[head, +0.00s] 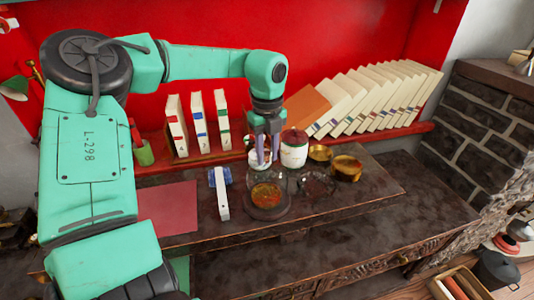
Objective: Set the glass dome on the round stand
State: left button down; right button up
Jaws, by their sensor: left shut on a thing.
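My left gripper (267,158) points down over the table and is shut on the top of the glass dome (265,177). The dome is clear and faint, so its outline and lower rim are hard to make out. The round stand (269,215) is dark and lies below the gripper, with an orange-brown item (266,194) seen at its middle. The dome appears above or around this item; I cannot tell whether its rim touches the stand. My right gripper is not in view.
A white jar with a dark red lid (293,152) stands close behind on the right. Brass pots (345,167) and a dark ring-like object (316,184) are to the right. Books line the red shelf (240,158). The front tabletop is clear.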

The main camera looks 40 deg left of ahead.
pick_arm(q)
jog(key=shift+f+b, duration=0.5)
jog(key=c, duration=0.8)
grip_release()
jog(key=shift+c, duration=0.2)
notch_tip(320, 180, up, 11)
jog(key=p, duration=0.7)
jog(key=shift+s, duration=0.1)
